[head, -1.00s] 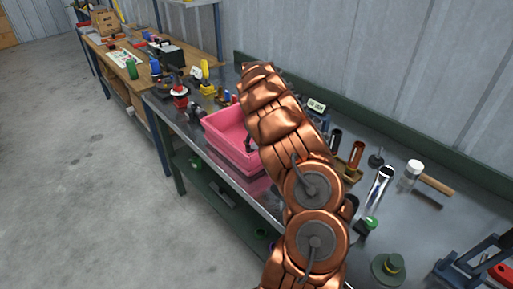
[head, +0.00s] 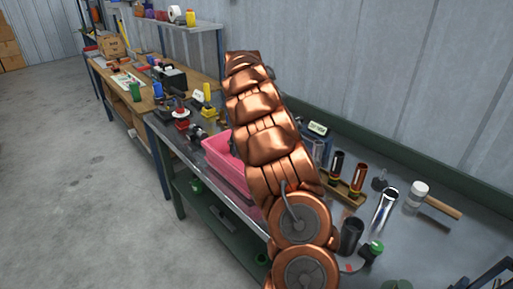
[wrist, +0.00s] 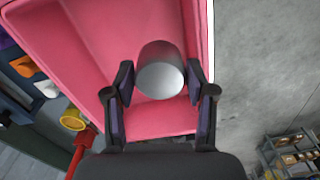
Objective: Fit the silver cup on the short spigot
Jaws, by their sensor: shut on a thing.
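The silver cup (wrist: 162,72) is a smooth grey metal cylinder in the middle of the wrist view. My gripper (wrist: 160,88) is shut on it, with one dark finger on each side. The cup appears over the pink bin (wrist: 95,50), clear of its walls as far as I can tell. In the head view my copper arm hides the gripper and cup. I cannot single out the short spigot for sure. A dark stand with a thin upright post (head: 380,181) is on the bench at the right.
The pink bin also shows in the head view (head: 226,163). Cluttered benches continue at far left.

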